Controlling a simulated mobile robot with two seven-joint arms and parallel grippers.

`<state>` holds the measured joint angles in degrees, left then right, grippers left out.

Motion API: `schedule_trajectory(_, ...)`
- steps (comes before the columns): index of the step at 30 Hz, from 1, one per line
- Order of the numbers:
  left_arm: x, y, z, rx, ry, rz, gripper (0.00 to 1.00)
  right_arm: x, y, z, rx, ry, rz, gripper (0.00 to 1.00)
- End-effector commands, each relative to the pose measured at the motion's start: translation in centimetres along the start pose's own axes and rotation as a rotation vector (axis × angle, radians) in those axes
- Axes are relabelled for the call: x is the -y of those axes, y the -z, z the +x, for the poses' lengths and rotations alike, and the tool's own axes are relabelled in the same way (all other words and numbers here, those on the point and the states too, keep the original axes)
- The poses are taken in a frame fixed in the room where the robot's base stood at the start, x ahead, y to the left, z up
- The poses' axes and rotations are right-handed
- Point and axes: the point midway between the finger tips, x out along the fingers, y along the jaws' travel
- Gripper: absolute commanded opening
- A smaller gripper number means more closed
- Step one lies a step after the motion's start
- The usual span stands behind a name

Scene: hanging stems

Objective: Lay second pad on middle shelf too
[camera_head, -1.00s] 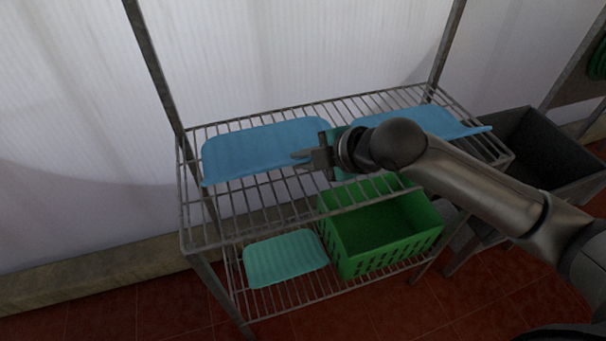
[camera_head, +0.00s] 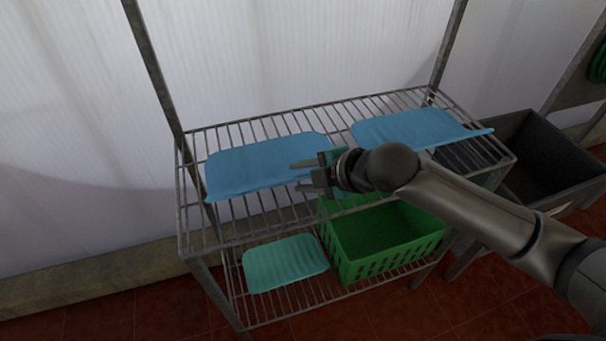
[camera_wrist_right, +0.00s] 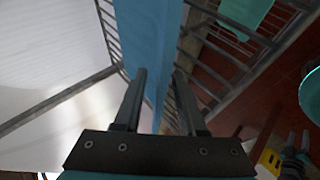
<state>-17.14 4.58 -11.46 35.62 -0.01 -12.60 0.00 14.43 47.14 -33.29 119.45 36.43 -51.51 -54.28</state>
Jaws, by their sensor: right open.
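Two blue pads lie on the upper of the two visible wire shelf levels (camera_head: 215,237). The left pad (camera_head: 262,165) lies flat at the left, its near left corner reaching toward the shelf's front. The right pad (camera_head: 410,128) lies at the right, its right corner reaching to the shelf's end. My right gripper (camera_head: 299,176) is open at the left pad's right edge, its fingers pointing left. In the right wrist view, a blue pad (camera_wrist_right: 150,40) runs edge-on just beyond and between the open fingertips (camera_wrist_right: 158,74).
A green crate (camera_head: 385,262) and a teal pad (camera_head: 285,262) rest on the lower level. A grey sink-like basin (camera_head: 540,165) stands close at the right. Shelf posts (camera_head: 150,65) rise at the back corners. A white wall stands behind.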

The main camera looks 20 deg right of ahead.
Motion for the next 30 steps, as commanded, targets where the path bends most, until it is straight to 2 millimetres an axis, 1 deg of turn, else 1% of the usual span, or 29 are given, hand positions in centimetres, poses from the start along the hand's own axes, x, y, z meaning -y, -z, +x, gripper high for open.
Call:
schedule_trajectory(5,0.0,0.0,0.0,0.001,0.000,0.000,0.50,-0.1,0.0,-0.1,0.000,-0.001,0.000,0.40)
schedule_trajectory(8,0.0,0.0,-0.2,0.001,0.000,0.000,0.50,-0.2,0.0,-0.7,0.001,0.000,0.000,0.40)
schedule_trajectory(11,0.0,0.0,-0.5,0.001,0.000,0.000,0.50,-0.2,0.0,-1.8,0.002,0.000,-0.002,0.40)
schedule_trajectory(18,0.1,0.0,-1.4,0.002,0.000,0.000,0.50,-0.2,0.0,-5.8,0.003,0.002,-0.003,0.40)
schedule_trajectory(24,0.1,0.1,-1.9,0.003,0.000,0.000,0.50,-0.2,0.0,-8.7,0.004,0.003,-0.003,0.40)
schedule_trajectory(30,0.1,0.1,-2.3,0.003,0.000,0.000,0.50,-0.1,-0.1,-10.8,0.005,0.002,0.000,0.40)
